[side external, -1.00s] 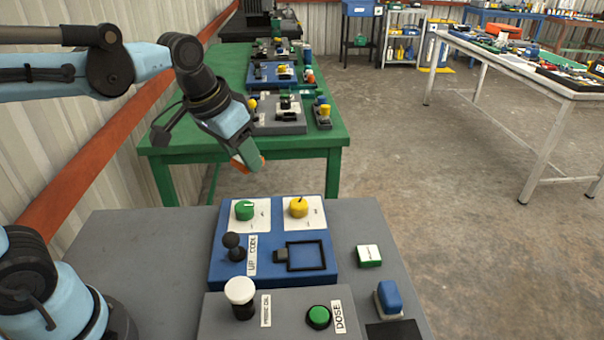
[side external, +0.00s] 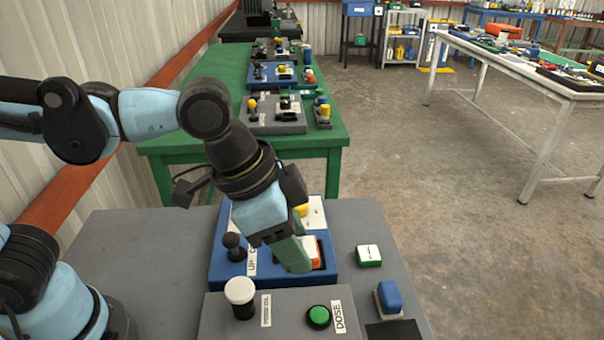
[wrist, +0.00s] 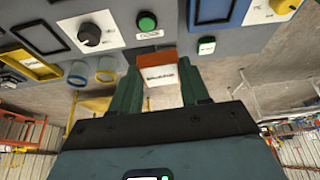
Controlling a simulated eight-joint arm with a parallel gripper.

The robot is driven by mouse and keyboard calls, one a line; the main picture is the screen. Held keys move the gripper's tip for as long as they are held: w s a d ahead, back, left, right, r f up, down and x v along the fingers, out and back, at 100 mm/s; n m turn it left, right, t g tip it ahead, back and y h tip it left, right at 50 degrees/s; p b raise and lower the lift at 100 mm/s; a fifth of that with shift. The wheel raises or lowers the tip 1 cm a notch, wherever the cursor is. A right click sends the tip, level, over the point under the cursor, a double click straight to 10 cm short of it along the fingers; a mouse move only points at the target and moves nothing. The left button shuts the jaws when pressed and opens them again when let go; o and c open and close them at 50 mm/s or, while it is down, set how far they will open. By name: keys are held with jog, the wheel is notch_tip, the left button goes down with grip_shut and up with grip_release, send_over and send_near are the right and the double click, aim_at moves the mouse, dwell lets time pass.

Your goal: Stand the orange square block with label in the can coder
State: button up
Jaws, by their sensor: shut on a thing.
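The orange block (side external: 316,246) with a white label is in my gripper (side external: 303,262), between its green fingers. In the wrist view the block (wrist: 160,73) shows orange on top and white with dark print below, with a finger on each side. The blue unit (side external: 225,273), which looks like the can coder, lies on the grey bench. Its black square frame (side external: 330,262) is mostly hidden behind my gripper and the block.
A black lever knob (side external: 232,242) stands on the blue unit's left. A grey unit in front has a white knob (side external: 239,290) and a green button (side external: 318,317). To the right lie a green-and-white block (side external: 368,255) and a blue block (side external: 389,296).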

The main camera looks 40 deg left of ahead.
jog(key=shift+s+d+f, duration=0.15)
jog(key=shift+d, duration=0.1)
jog(key=w+a+f, duration=0.2)
jog(key=w, duration=0.1)
jog(key=w+a+f, duration=0.2)
jog(key=w, duration=0.1)
jog(key=w+a+f, duration=0.3)
jog(key=shift+f, duration=1.95)
jog(key=shift+f, duration=0.55)
jog(key=o, duration=1.1)
jog(key=shift+c, duration=0.2)
jog(key=shift+o, duration=0.3)
jog(key=shift+r, duration=0.45)
jog(key=v, duration=1.2)
jog(key=s+a+f+n+t+y, duration=0.2)
jog(key=a+n+t+y, duration=0.1)
jog(key=a+n, duration=0.5)
jog(key=shift+s+a+n+t, duration=0.3)
jog(key=shift+a+t, duration=0.1)
jog(key=shift+a, duration=0.8)
